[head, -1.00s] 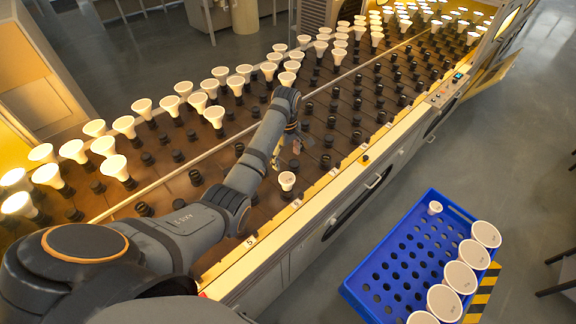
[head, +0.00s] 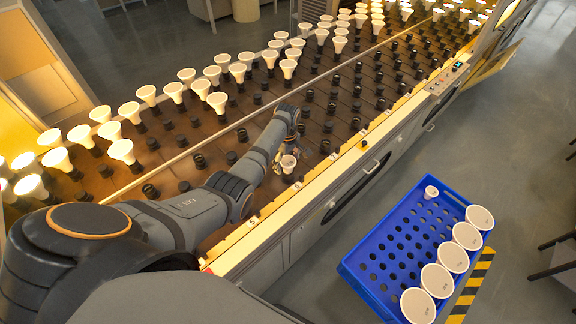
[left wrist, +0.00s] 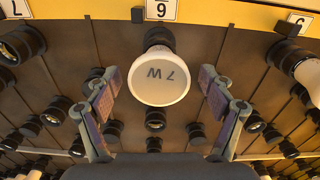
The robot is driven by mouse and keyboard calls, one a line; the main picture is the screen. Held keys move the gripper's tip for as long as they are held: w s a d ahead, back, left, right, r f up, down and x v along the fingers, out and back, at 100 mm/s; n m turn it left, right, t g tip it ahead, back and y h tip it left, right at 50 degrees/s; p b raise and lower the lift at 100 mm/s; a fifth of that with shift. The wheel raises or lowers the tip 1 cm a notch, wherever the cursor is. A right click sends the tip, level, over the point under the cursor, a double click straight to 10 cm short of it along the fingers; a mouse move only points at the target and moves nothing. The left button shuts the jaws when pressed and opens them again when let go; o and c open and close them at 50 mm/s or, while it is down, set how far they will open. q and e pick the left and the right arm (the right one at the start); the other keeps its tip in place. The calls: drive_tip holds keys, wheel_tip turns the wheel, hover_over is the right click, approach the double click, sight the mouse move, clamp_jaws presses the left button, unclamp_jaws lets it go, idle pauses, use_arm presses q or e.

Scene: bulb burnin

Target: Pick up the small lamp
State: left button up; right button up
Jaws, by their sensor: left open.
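A small white lamp (head: 288,162) stands in a dark socket at the near edge of the brown rack (head: 215,240). In the left wrist view the lamp (left wrist: 159,82) shows its round face marked "7 W", with its dark socket behind it. My left gripper (head: 286,156) is open at the lamp. In the left wrist view its two fingers (left wrist: 158,82) stand on either side of the lamp, with a visible gap on each side. My right gripper is not in view.
Many larger white lamps (head: 217,102) stand in rows at the rack's far side. Empty black sockets fill the area around my gripper. A blue crate (head: 352,272) with several large lamps and one small lamp (head: 431,191) stands right of the rack, beyond open floor.

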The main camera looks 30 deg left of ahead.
use_arm(q)
drive_tip(key=shift+w+f, duration=0.1)
drive_tip(key=c, duration=1.3)
drive_tip(key=shift+r, duration=0.25)
